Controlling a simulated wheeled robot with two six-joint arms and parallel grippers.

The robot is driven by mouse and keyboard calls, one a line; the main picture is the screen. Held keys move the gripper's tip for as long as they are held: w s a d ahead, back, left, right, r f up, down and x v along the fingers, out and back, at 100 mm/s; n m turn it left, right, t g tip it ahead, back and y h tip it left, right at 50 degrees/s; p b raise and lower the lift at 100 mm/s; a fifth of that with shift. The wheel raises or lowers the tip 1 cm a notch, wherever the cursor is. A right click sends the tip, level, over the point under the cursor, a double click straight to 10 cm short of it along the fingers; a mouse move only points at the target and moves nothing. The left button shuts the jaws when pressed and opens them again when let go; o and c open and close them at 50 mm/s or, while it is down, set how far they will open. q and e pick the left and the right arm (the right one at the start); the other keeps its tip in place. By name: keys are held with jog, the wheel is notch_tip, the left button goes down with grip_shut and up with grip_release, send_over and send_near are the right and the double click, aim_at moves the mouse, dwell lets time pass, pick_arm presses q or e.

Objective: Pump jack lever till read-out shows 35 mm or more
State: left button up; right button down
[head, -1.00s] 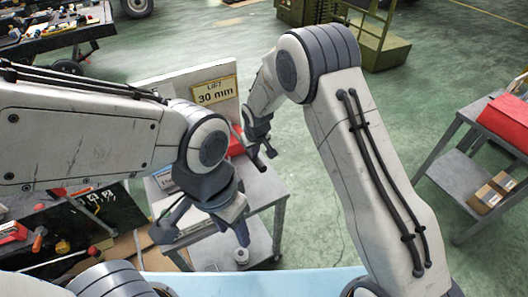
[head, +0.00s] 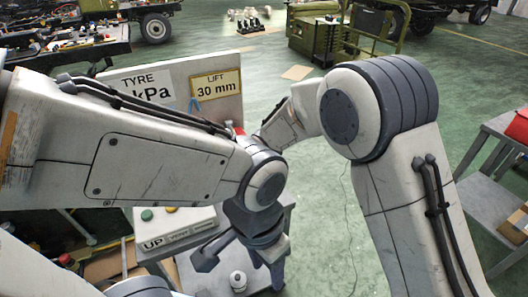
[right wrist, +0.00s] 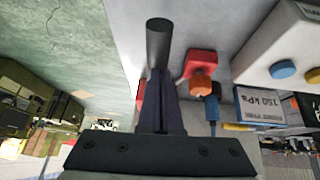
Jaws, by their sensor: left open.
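The read-out (head: 216,84) on the upright white board shows LIFT 30 mm. My right gripper (right wrist: 160,78) has its fingers close together on the jack lever (right wrist: 159,40), whose dark round end sticks out past the fingertips. In the head view the right gripper and the lever are hidden behind my left arm. A red part (right wrist: 201,63), which may belong to the jack, sits beside the lever in the right wrist view. My left gripper (head: 240,262) is open and empty, pointing down over the grey trolley.
A white box (head: 178,226) marked UP, with green and yellow buttons, stands left of my left gripper. A small metal cylinder (head: 238,281) stands on the trolley below it. A TYRE sign (head: 146,84) is beside the read-out. A shelf trolley (head: 495,215) stands at right.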

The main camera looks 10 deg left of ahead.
notch_tip(320, 180, down, 3)
jog(key=shift+s+r+b, duration=0.1)
jog(key=shift+r+b, duration=0.05)
jog(key=shift+b, duration=0.75)
pick_arm(q)
notch_tip(320, 180, down, 3)
jog(key=shift+s+d+f, duration=0.1)
jog(key=shift+d+f, duration=0.05)
jog(key=shift+f, duration=0.05)
pick_arm(e)
jog(key=shift+s+d+f, duration=0.1)
jog(key=shift+s+f, duration=0.05)
jog(key=shift+f, duration=0.2)
jog(key=shift+s+r, duration=0.1)
jog(key=shift+r, duration=0.35)
pick_arm(q)
jog(key=shift+r+p, duration=0.45)
jog(key=shift+r, duration=0.2)
pick_arm(e)
jog(key=a+v, duration=0.1)
jog(key=v, duration=1.2)
jog(key=shift+r, duration=0.6)
jog(key=shift+d, duration=0.1)
